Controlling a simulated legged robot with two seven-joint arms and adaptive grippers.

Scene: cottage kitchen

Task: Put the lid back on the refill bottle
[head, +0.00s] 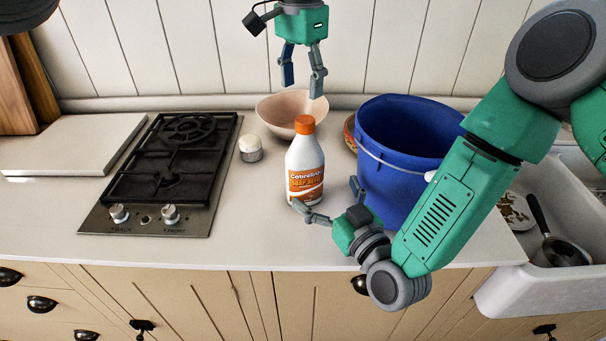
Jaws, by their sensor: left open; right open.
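A white refill bottle (304,165) with an orange label stands upright on the counter. An orange lid (305,125) sits at its top; whether it is fully seated I cannot tell. My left gripper (302,88) hangs above the bottle, pointing down, open and empty, with a gap between its fingertips and the lid. My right gripper (326,200) is low beside the bottle, to the right of its lower part. Its fingers are open, one in front near the bottle's base and one farther back; whether either touches the bottle I cannot tell.
A blue bucket (400,155) stands right of the bottle, close behind my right gripper. A beige bowl (283,112) is behind the bottle, and a small jar (250,149) is left of it. A gas hob (165,165) lies farther left. A sink (560,225) is at the right.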

